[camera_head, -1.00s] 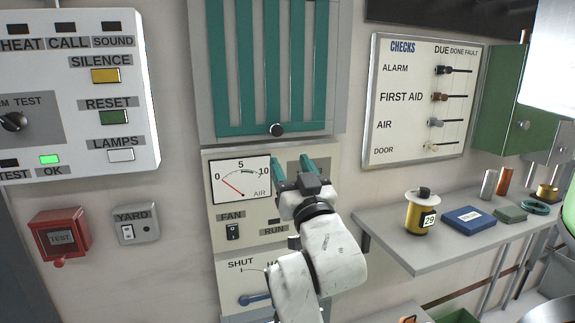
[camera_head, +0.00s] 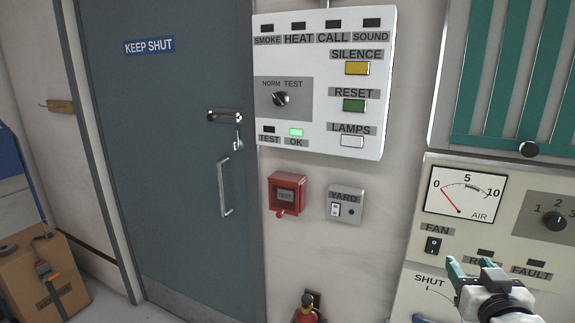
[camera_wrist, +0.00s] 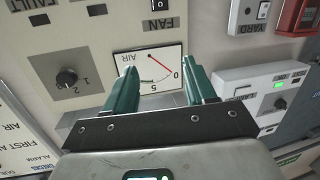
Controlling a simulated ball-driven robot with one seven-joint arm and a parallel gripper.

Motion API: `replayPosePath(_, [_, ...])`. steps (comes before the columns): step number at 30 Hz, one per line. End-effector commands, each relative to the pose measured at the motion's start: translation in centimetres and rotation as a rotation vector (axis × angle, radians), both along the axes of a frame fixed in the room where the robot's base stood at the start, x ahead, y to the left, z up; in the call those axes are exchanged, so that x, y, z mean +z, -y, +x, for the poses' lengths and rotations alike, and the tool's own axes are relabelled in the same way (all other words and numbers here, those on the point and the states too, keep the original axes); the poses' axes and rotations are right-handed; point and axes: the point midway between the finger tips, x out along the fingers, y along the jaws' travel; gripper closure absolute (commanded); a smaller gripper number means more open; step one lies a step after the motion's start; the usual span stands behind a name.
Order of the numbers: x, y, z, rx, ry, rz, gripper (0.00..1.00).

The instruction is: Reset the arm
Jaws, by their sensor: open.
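My gripper (camera_head: 472,268) is at the lower right of the head view, in front of the fan panel (camera_head: 420,262). Its two teal fingers are apart with nothing between them. In the wrist view my gripper (camera_wrist: 165,85) shows the same open fingers, with the air gauge (camera_wrist: 150,68) beyond them, upside down. The fingers look clear of the panel, though the exact gap cannot be told. The air gauge also shows in the head view (camera_head: 463,194), its red needle near zero.
A grey door (camera_head: 165,130) marked KEEP SHUT stands at the left. A white alarm panel (camera_head: 318,130) has a green OK lamp lit. A red call box (camera_head: 287,194) and a yard switch (camera_head: 346,203) are below it. A cardboard box (camera_head: 45,280) stands at the lower left.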

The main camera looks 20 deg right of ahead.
Motion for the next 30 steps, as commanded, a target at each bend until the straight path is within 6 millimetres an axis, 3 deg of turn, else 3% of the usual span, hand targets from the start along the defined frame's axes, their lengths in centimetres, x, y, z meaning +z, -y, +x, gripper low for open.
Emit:
replayPosePath(1, [-3.4,-1.5,0.2,0.037,-0.098,0.051,0.45])
replayPosePath(3, [-7.8,-3.7,0.0,0.087,-0.23,0.119,0.45])
replayPosePath(8, [-17.2,-9.1,-2.5,0.199,-0.541,0.264,0.45])
replayPosePath(12, [-24.0,-14.1,-7.0,0.296,-0.815,0.374,0.45])
replayPosePath(15, [-27.6,-17.2,-10.7,0.359,-0.992,0.436,0.45])
replayPosePath(21, [-30.9,-20.9,-16.1,0.438,-1.219,0.51,0.45])
replayPosePath(24, [-31.4,-21.5,-17.2,0.453,-1.261,0.522,0.45])
replayPosePath(30, [-31.5,-21.6,-17.3,0.455,-1.268,0.525,0.45])
